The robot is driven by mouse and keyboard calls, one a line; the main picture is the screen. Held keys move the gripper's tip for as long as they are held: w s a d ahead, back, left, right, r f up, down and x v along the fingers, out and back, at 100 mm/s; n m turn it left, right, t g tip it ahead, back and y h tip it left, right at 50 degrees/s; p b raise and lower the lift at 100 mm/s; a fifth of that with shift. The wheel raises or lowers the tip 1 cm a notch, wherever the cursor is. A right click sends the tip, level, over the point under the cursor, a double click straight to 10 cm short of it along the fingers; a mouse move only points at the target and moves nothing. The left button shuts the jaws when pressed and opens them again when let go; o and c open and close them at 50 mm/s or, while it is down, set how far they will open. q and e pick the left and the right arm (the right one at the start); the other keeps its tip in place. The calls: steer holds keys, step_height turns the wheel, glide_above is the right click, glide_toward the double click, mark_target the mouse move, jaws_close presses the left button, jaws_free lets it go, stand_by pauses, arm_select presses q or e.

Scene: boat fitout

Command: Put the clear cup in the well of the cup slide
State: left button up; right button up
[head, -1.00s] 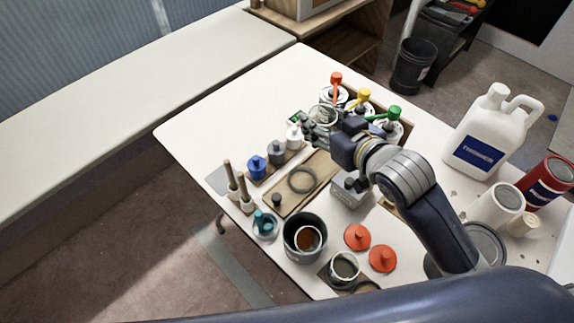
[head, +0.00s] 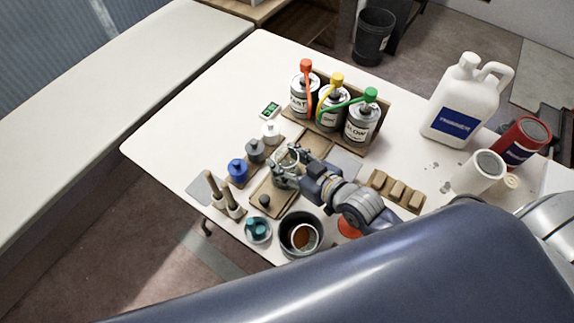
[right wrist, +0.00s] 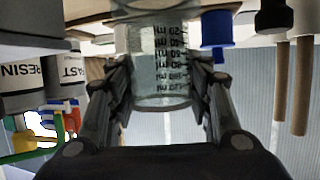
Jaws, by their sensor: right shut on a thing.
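The clear cup (head: 286,157) is gripped at its side by my right gripper (head: 287,171). In the right wrist view the cup (right wrist: 163,62), with dark graduation marks, sits between the two fingers, and the picture is upside down. The cup slide, a tan wooden board with a small dark knob (head: 264,200), lies on the table under the gripper. The cup is over the far part of the board. The ring of the well is hidden by the gripper and cup, and I cannot tell whether the cup touches the board. My left gripper is out of view.
Blue (head: 237,170), grey and white stoppered pieces stand left of the slide. Labelled cans (head: 362,122) with coloured spouts stand behind. A dark pot (head: 300,236) and teal-lidded piece (head: 258,230) stand in front. A wooden block rack (head: 397,190) lies right. The table's far left is clear.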

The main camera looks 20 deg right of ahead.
step_height(320, 180, down, 2)
steer(key=shift+f, duration=0.3)
steer(key=o, duration=0.6)
steer(key=shift+o, duration=0.2)
steer(key=shift+s, duration=0.1)
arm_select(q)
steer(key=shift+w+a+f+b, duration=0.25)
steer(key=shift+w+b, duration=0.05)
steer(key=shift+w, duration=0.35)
arm_select(e)
steer(key=v, duration=1.2)
steer(key=shift+r, duration=0.25)
